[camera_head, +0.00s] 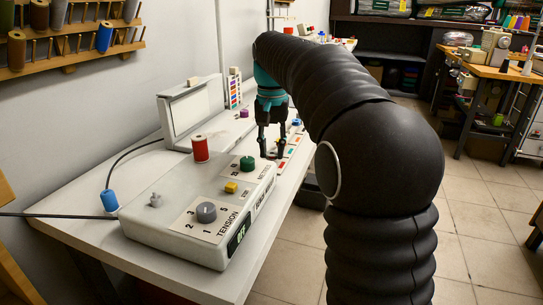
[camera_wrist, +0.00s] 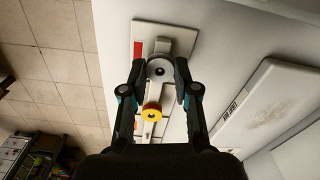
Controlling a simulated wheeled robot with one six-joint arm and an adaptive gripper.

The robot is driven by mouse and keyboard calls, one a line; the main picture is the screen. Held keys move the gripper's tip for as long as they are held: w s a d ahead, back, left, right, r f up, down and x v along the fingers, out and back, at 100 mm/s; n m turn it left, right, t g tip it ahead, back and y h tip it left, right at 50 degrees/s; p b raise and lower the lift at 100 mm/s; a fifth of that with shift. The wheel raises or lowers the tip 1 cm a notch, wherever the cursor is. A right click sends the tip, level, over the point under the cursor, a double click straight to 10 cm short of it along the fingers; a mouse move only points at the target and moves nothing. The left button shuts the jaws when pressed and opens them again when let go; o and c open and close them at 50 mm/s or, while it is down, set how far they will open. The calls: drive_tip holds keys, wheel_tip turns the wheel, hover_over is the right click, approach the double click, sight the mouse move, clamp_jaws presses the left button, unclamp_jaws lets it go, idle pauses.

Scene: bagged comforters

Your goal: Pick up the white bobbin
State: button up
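In the head view my gripper (camera_head: 270,150) points down over the long white table, beyond the control box.
The white control box (camera_head: 203,216) with knobs and a red spool (camera_head: 200,148) stands nearer on the table (camera_head: 75,224). An upright white case (camera_head: 190,108) stands by the wall. Open floor lies to the right.

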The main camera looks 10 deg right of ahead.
drive_tip(key=shift+r, duration=0.1)
drive_tip(key=shift+r, duration=0.55)
wheel_tip(320, 180, up, 3)
drive_tip(key=shift+f+p, duration=0.15)
drive_tip(key=shift+p, duration=0.35)
drive_tip(key=s+d+r, duration=0.3)
drive_tip(key=d+r, duration=0.4)
drive_tip(key=d, duration=0.4)
drive_tip(key=shift+s+p, duration=0.4)
drive_tip(key=shift+p, duration=0.05)
